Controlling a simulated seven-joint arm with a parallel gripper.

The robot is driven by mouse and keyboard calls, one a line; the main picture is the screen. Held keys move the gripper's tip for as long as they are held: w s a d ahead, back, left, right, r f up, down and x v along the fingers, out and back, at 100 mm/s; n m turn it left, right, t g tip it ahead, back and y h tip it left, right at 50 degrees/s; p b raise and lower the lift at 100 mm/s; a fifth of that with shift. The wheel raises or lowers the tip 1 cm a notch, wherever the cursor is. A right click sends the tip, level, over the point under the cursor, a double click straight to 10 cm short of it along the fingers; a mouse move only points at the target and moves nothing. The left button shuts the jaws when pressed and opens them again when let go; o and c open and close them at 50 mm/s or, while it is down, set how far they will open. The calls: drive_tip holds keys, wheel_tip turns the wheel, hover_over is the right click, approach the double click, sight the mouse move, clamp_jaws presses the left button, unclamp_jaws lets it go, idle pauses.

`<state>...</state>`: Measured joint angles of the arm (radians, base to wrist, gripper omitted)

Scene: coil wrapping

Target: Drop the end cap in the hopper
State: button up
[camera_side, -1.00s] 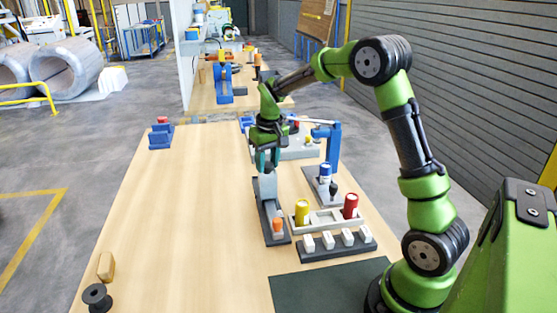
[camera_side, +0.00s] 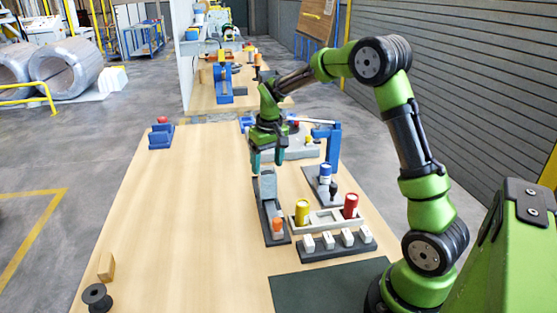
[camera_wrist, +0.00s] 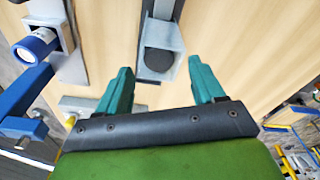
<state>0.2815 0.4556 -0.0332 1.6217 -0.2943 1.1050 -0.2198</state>
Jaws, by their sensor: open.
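My gripper (camera_side: 267,163) is open above the grey hopper (camera_side: 268,187) in the side view. In the wrist view its two teal fingers (camera_wrist: 160,66) are spread wide, with nothing held between them. Below and between them in that view is the hopper (camera_wrist: 177,66), a grey square box. A dark round piece (camera_wrist: 160,62), which looks like the end cap, shows inside the hopper's walls. I cannot tell how deep it sits. The side view does not show it.
The hopper's dark base also carries an orange-topped part (camera_side: 278,225). To the right stand a blue-capped cylinder (camera_side: 326,170), a blue post (camera_side: 334,148), and a tray with yellow (camera_side: 302,212) and red (camera_side: 350,206) cylinders. The left of the table (camera_side: 190,220) is mostly clear.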

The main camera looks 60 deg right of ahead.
drive_tip(key=shift+r, duration=0.1)
wheel_tip(320, 180, up, 16)
drive_tip(key=s, duration=0.2)
drive_tip(key=shift+a+r, duration=0.25)
drive_tip(key=shift+a, duration=0.15)
drive_tip(key=shift+w, duration=0.1)
drive_tip(key=s+a+f+t+y, duration=0.1)
drive_tip(key=s+a+f+t, duration=0.1)
drive_tip(key=s+a, duration=0.6)
drive_tip(key=s+a+f+t+y, duration=0.1)
drive_tip(key=s+a+f+t, duration=0.2)
drive_tip(key=s+a, duration=0.6)
drive_tip(key=shift+s+t+y, duration=0.3)
drive_tip(key=shift+s+t, duration=0.2)
drive_tip(key=shift+s, duration=0.65)
drive_tip(key=shift+c, duration=0.2)
